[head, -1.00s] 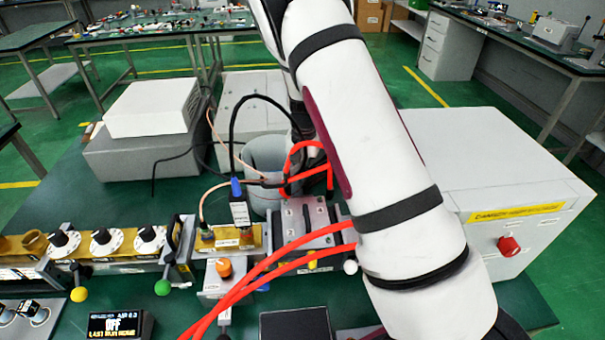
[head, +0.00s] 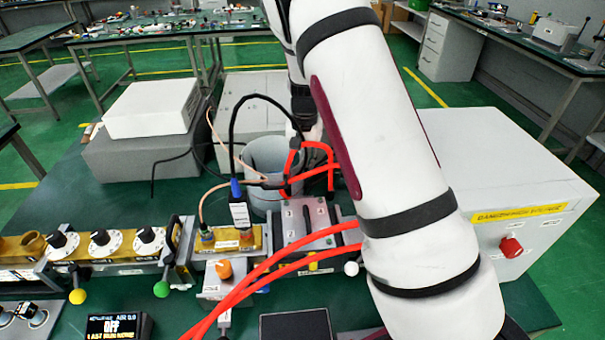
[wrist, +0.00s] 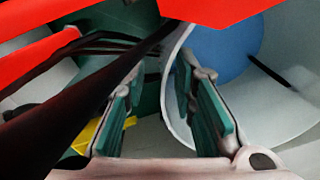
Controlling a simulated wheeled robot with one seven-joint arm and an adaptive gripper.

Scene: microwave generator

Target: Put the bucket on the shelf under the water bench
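The bucket (head: 268,160) is a light grey open cylinder standing on the green bench behind the red tubes, partly covered by cables and my arm. In the wrist view the bucket (wrist: 295,115) fills the right side, with a blue round area inside it. My gripper (wrist: 160,72) is open, its two teal-padded fingers apart. The bucket's near rim and wall lie between the fingers, the right finger on the inner side. I cannot tell whether either pad touches the wall. My arm hides most of the gripper in the head view. I cannot identify the water bench or its shelf.
Red tubes (head: 270,285) and a black cable (head: 232,125) cross close to the bucket. A white box with a red knob (head: 510,247) stands right, stacked boxes (head: 140,150) left, and a waveguide row (head: 110,247) in front. Other tables (head: 150,35) stand behind.

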